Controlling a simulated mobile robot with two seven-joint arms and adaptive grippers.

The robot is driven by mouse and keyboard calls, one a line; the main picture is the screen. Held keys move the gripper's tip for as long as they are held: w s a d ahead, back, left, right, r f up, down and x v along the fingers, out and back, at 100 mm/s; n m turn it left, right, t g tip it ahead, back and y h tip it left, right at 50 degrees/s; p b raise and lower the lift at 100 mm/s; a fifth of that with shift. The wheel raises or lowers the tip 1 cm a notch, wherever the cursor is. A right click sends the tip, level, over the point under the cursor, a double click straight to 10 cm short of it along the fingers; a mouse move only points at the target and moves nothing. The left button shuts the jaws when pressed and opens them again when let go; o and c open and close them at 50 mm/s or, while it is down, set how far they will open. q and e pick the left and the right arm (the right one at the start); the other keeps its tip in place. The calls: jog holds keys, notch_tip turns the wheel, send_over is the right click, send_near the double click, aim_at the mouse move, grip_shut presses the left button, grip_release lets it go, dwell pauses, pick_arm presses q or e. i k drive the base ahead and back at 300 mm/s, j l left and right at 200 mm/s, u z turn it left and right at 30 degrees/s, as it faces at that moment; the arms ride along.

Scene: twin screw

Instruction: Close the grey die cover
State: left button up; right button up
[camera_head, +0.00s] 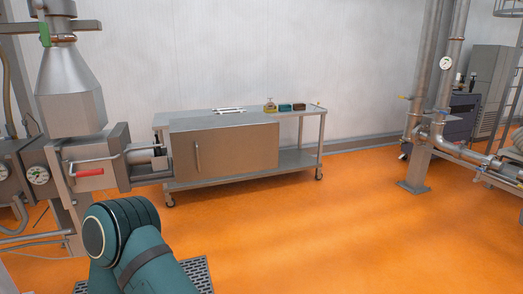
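A flat grey-brown panel (238,150) with an upright bar handle (197,158) stands left of the middle, in front of the steel table. It looks like the grey die cover. Its left edge is close to the end of the machine's metal die section (145,165); I cannot tell how the two are joined. The panel faces me and appears apart from the machine's front block (95,160). Neither gripper shows. One teal link of my arm fills the bottom left, below the machine.
A steel wheeled table (305,115) with small coloured containers (285,107) stands against the wall. A red-handled lever (90,172) sticks out from the machine. A floor grating (198,275) lies beside my arm. Vertical pipes (425,100) stand right. The orange floor (310,230) between is clear.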

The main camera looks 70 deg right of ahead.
aim_at(207, 147)
jog(key=z, duration=2.05)
jog(key=i+l, duration=2.15)
jog(key=l, duration=0.15)
